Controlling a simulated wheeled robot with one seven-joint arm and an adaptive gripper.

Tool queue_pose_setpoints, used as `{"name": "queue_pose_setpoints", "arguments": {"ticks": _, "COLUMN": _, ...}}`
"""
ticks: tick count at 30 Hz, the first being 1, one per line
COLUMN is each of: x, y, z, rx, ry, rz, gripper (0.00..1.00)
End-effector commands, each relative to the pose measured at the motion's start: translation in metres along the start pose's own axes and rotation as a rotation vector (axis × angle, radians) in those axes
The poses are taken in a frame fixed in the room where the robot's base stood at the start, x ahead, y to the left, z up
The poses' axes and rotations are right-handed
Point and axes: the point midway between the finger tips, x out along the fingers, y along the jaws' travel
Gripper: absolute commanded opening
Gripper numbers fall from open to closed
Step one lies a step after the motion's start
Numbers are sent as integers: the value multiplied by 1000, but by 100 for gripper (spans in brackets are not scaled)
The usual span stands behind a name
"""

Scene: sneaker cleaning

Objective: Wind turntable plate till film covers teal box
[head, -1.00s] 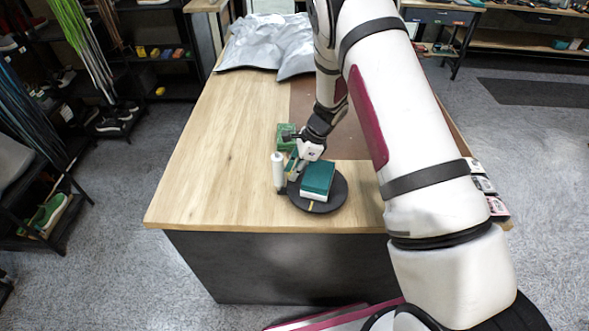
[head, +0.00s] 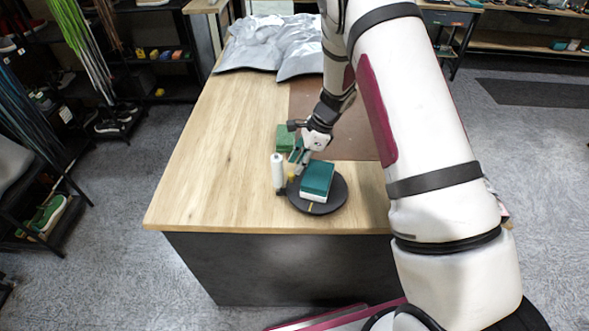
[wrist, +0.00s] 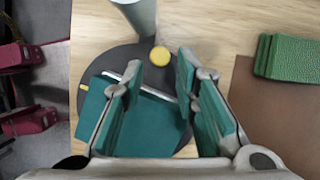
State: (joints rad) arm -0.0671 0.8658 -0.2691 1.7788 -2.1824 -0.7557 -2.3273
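The black round turntable plate (head: 335,205) lies near the table's front edge, with a yellow mark at its front rim. The teal box (head: 318,176), with a white lower part, sits on the plate. A yellow knob (head: 291,177) stands at the plate's edge and shows in the wrist view (wrist: 159,56). An upright white roll (head: 278,171), likely the film, stands just left of the plate. No film is discernible on the box. My gripper (wrist: 158,72) has teal pads and is open, empty, above the plate near the knob. Its fingers hide part of the box in the wrist view.
A green block (head: 285,137) sits behind the plate, beside a brown mat (head: 365,140). Crumpled silver sheeting (head: 270,45) covers the table's far end. The table's left side is clear. Shelves with shoes stand to the left.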

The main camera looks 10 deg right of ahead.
Motion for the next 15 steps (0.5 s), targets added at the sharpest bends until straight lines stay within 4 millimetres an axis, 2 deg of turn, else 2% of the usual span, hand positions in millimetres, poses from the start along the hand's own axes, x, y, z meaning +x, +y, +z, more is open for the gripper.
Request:
{"name": "queue_pose_setpoints", "arguments": {"ticks": 1, "x": -12, "y": -1, "z": 0, "rx": 1, "ry": 0, "rz": -4, "gripper": 28}}
{"name": "queue_pose_setpoints", "arguments": {"ticks": 6, "x": -46, "y": -1, "z": 0, "rx": 1, "ry": 0, "rz": -4, "gripper": 28}}
{"name": "queue_pose_setpoints", "arguments": {"ticks": 9, "x": -61, "y": -1, "z": 0, "rx": 0, "ry": 0, "rz": -4, "gripper": 28}}
{"name": "queue_pose_setpoints", "arguments": {"ticks": 15, "x": -77, "y": 0, "z": 0, "rx": 0, "ry": 0, "rz": -1, "gripper": 28}}
